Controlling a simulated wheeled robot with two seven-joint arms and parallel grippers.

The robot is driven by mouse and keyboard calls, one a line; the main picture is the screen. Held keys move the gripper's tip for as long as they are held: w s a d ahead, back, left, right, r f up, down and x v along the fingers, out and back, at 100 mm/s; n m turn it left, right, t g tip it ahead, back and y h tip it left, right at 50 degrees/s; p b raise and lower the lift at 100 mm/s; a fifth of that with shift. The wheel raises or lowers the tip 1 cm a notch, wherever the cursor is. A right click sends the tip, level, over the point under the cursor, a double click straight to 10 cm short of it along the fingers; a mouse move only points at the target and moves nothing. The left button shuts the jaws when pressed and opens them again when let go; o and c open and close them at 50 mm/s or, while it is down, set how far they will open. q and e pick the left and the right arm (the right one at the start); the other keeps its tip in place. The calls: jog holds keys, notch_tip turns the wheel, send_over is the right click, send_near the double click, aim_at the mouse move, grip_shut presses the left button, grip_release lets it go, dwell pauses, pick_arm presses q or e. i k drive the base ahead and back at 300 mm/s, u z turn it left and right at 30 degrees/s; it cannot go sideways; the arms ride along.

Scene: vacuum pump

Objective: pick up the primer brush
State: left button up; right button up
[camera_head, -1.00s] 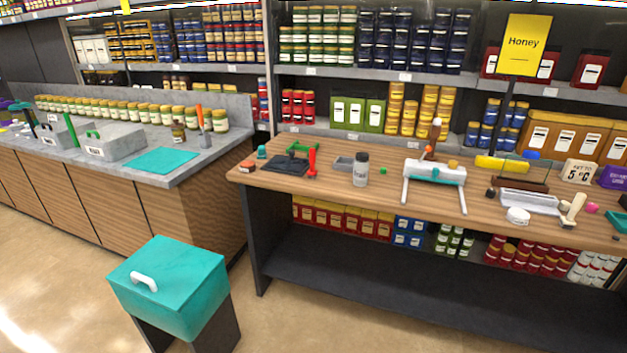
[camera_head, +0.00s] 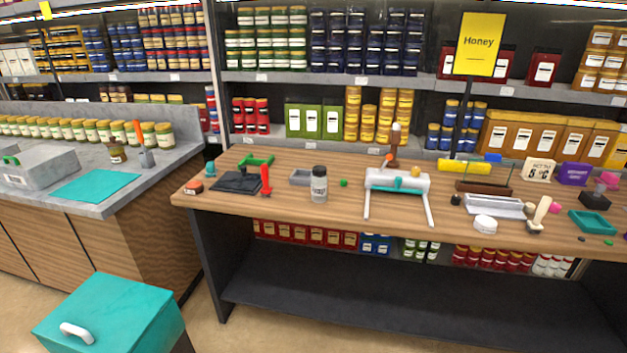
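I cannot tell for sure which thing is the primer brush. A tool with a cream handle (camera_head: 541,210) stands tilted at the right of the wooden table (camera_head: 290,211). A brown upright piece with a pale top (camera_head: 394,146) stands behind the white and teal device (camera_head: 397,183). Neither of my grippers is in view.
A red-handled tool (camera_head: 266,179), a grey-lidded bottle (camera_head: 319,184) and a white round tub (camera_head: 485,224) stand on the table. A teal lidded bin (camera_head: 112,315) stands on the floor at lower left. The teal mat (camera_head: 96,187) on the counter is bare.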

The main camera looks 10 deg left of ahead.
aim_at(265, 191)
jog(key=z, duration=0.2)
jog(key=i, duration=0.9)
jog(key=u, duration=0.25)
